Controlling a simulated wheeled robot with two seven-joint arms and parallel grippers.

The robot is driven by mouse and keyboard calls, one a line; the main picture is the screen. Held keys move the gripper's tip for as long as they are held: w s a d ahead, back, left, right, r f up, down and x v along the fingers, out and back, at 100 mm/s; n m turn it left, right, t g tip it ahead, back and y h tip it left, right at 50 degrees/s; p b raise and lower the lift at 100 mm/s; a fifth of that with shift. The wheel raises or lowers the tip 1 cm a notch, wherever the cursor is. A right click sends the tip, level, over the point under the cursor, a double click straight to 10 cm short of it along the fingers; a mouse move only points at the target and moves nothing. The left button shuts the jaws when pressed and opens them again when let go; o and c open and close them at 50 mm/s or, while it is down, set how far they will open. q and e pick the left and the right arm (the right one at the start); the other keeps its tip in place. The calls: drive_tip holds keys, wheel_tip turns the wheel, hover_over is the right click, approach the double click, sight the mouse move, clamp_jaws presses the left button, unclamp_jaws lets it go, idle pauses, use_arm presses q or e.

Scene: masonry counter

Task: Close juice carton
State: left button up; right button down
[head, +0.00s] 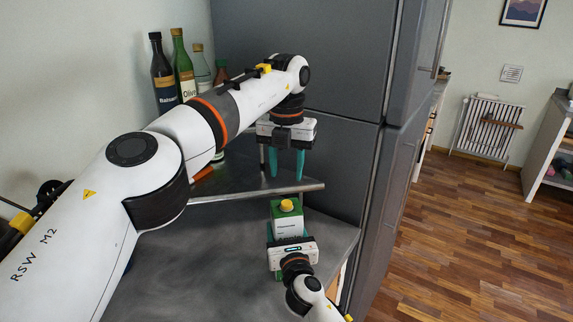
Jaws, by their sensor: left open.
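The juice carton (287,225) is green and white with a yellow cap (287,205) on its top. It is near the right part of the steel counter, below the shelf edge in the picture. My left gripper (287,172) points down above the carton, its teal fingers apart with nothing between them. My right gripper (287,232) reaches in from the bottom, its body in front of the carton's lower part. Its teal fingers show at the carton's two sides; whether they press on it I cannot tell. The carton's base is hidden.
The steel counter (200,260) is bare at the left front. A raised steel shelf (250,183) crosses behind it, with several bottles (183,70) at the back left. A tall grey fridge (340,60) stands close behind and right. Open wooden floor (470,220) lies farther right.

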sight(286, 202)
use_arm(q)
drive_tip(key=shift+r+n, duration=0.15)
drive_tip(key=shift+n, duration=0.35)
drive_tip(key=shift+f, duration=4)
drive_tip(key=shift+c, duration=0.5)
clamp_jaws()
drive_tip(key=shift+o, duration=1.1)
unclamp_jaws()
wheel_tip(286, 202, up, 8)
drive_tip(key=shift+f, duration=0.25)
